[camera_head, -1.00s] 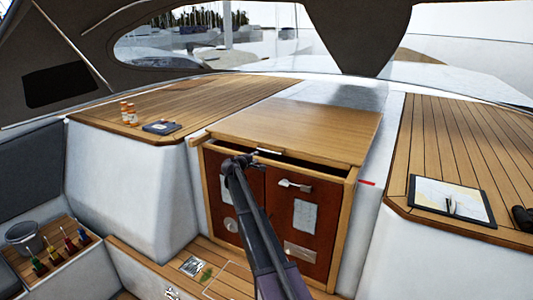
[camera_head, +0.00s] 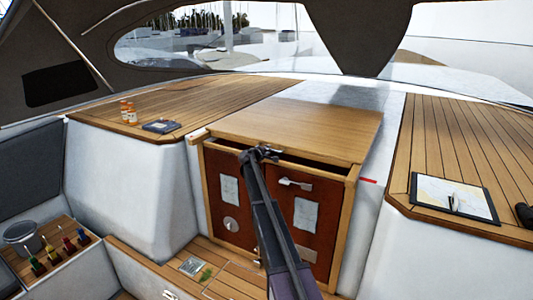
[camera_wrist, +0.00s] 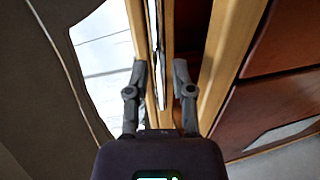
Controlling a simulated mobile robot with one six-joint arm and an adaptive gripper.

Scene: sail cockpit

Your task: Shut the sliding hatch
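The sliding hatch (camera_head: 310,122) is a flat wooden panel on top of the companionway, with a small metal handle on its front edge. A dark gap shows between that edge and the frame above the red-brown doors (camera_head: 318,200). My gripper (camera_head: 264,153) is at the hatch's front edge, by the handle, and partly covers it. In the wrist view my gripper (camera_wrist: 160,72) has its fingers apart, on either side of the hatch's front edge and the shiny handle (camera_wrist: 157,55). I cannot tell whether a finger touches them.
Orange-capped bottles (camera_head: 129,113) and a dark device (camera_head: 162,126) lie on the left deck. A chart board (camera_head: 453,198) lies on the right deck. A metal pot (camera_head: 22,237) and coloured-handled tools (camera_head: 67,243) stand at lower left.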

